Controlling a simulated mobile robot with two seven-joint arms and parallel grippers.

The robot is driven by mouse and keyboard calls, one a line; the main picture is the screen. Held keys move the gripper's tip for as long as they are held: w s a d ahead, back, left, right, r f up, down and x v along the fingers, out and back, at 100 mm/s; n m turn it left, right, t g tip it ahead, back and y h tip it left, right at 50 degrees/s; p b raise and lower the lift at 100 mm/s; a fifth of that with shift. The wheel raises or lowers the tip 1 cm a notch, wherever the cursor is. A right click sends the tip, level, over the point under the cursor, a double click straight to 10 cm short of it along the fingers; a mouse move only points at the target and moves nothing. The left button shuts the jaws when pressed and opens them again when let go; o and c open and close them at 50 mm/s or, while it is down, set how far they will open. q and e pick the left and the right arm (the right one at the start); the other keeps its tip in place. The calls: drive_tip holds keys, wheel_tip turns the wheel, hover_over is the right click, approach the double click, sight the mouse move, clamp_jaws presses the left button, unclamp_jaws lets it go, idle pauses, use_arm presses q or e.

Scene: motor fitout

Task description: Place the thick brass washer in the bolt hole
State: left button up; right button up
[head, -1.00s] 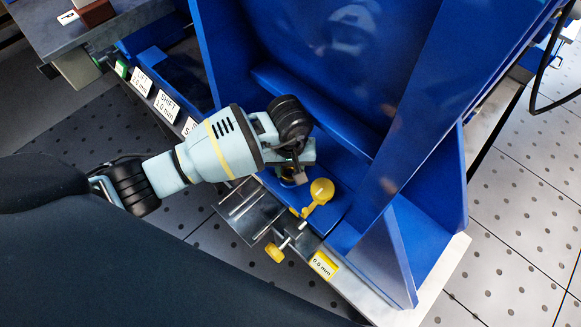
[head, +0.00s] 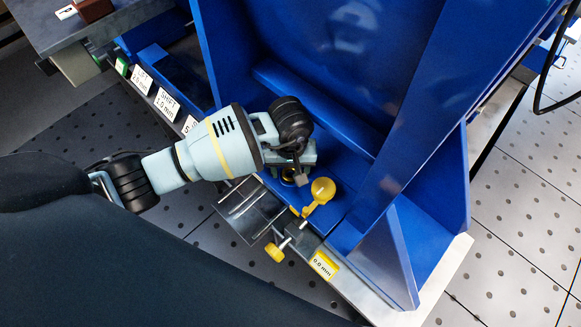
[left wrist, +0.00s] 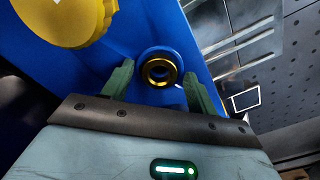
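The thick brass washer (left wrist: 160,83) is a gold ring with a dark centre in the left wrist view. It sits within a round blue collar (left wrist: 150,51) on the blue motor foot, around the bolt hole. I cannot tell whether it lies fully flat. My left gripper (left wrist: 158,72) is open, with one green finger on each side of the washer and visible gaps between. In the head view my left gripper (head: 299,177) is just above the foot and partly hides the washer. My right gripper is not in view.
A yellow round-headed part (head: 322,190) stands close beside my left gripper. A screw with a yellow knob (head: 274,252) and a 0.0 mm tag (head: 324,264) are at the base edge. Tall blue ribs (head: 425,120) rise to the right. Metal rods (head: 240,205) lie nearby.

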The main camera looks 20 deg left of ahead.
use_arm(q)
drive_tip(key=shift+r+p, duration=0.3)
drive_tip(key=shift+r, duration=0.2)
wheel_tip(320, 180, up, 12)
drive_tip(key=p, duration=0.3)
drive_tip(key=shift+p, duration=0.35)
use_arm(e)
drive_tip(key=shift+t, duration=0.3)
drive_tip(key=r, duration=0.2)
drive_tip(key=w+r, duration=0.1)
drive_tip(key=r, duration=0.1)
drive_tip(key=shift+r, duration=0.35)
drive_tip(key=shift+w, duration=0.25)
